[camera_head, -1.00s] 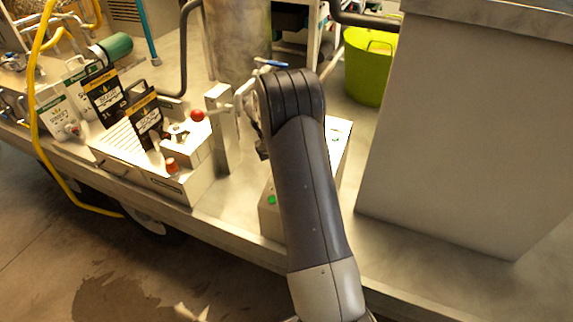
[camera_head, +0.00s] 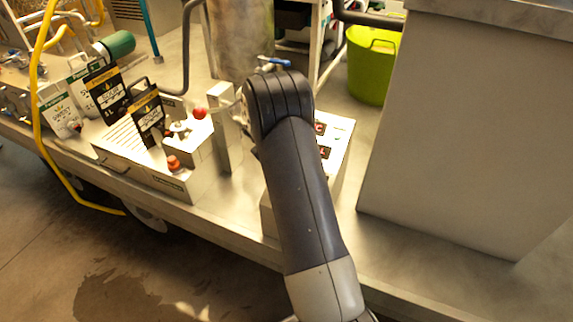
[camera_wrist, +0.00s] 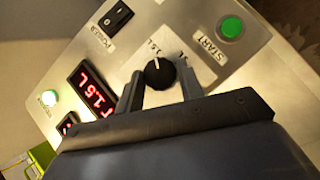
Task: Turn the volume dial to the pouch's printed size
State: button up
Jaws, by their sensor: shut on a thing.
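The volume dial (camera_wrist: 160,73), a black round knob with a white pointer line, sits on a light metal panel in the wrist view. My gripper (camera_wrist: 158,86) is shut on the dial, with a finger at either side of it. The pointer line is near the knob's upper edge in the picture. The red display (camera_wrist: 96,100) appears to read 1.5 L. In the head view, a black pouch with a yellow band (camera_head: 147,115) stands upright on the filling machine; its printed size is too small to read surely. My arm hides the dial there.
Other pouches, black (camera_head: 104,88) and white (camera_head: 58,112), stand at the left. A grey cabinet (camera_head: 460,130) stands right of my arm.

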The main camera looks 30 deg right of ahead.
jog(key=o, duration=1)
jog(key=b+v, duration=0.1)
jog(key=v, duration=0.9)
jog(key=shift+w+a+r, duration=0.15)
jog(key=shift+a+r, duration=0.05)
jog(key=shift+r, duration=0.15)
jog(key=shift+f, duration=0.1)
jog(key=p+x, duration=0.1)
jog(key=x, duration=0.9)
jog(key=shift+d+f, duration=0.25)
jog(key=shift+r, duration=0.1)
